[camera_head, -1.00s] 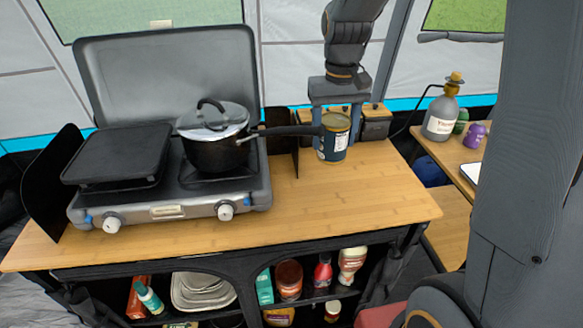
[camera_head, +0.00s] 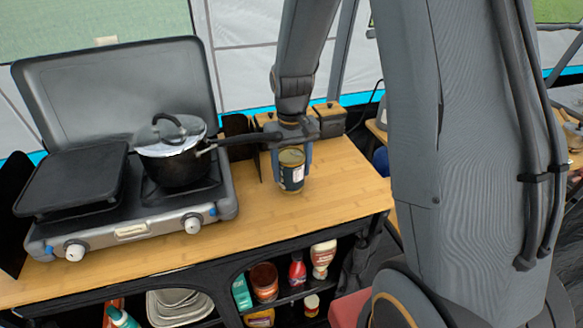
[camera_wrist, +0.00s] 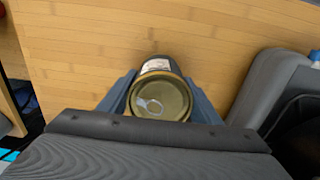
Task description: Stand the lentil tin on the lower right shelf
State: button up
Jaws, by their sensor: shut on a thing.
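The lentil tin (camera_head: 291,170) is dark blue with a pale label and a gold lid. It is upright at the right part of the wooden counter top; I cannot tell whether its base touches the wood. My gripper (camera_head: 291,175) points down and is shut on the tin, one finger on each side. In the wrist view the tin's ring-pull lid (camera_wrist: 160,98) sits between the blue-grey fingers. The lower right shelf (camera_head: 291,297) is under the counter, in the right opening, with several bottles and jars on it; its depth is partly hidden in shadow.
A camping stove (camera_head: 130,226) with a lidded black pot (camera_head: 176,165) stands left of the tin, the pot's handle reaching towards my gripper. Wooden-lidded canisters (camera_head: 330,118) stand behind. The counter's front right is clear.

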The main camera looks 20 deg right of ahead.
jog(key=shift+f, duration=0.1)
jog(key=o, duration=1.4)
jog(key=shift+o, duration=0.2)
